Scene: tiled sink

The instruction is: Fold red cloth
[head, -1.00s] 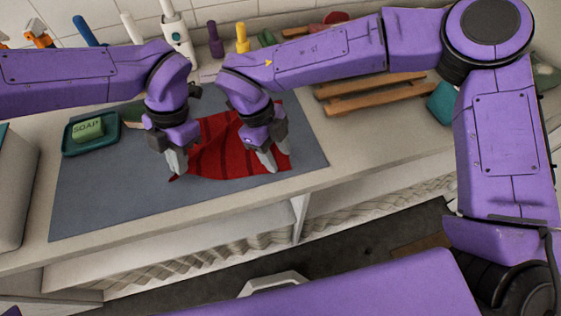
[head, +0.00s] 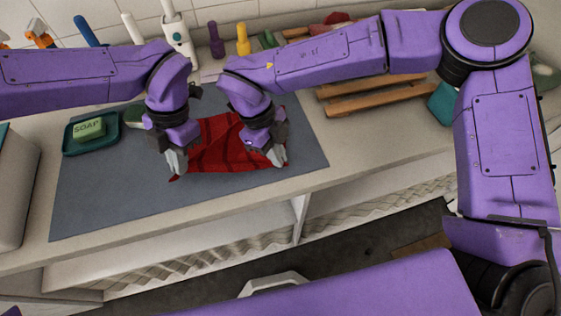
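The red cloth (head: 218,150) with dark stripes lies rumpled on the blue-grey mat (head: 110,200). My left gripper (head: 177,163) points down at the cloth's left front corner, its fingertips against or just over it. My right gripper (head: 279,156) is at the cloth's right front edge, its fingertips close to the fabric. The fingers are small and overlap the cloth, so I cannot tell whether either gripper is open or shut. My wrists hide part of the cloth's back and sides.
A green soap bar (head: 89,128) sits in a teal dish (head: 70,147) at the left. A wooden rack (head: 375,102) lies at the right. Bottles, including a yellow one (head: 242,40), stand along the tiled wall. The mat's front left is clear.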

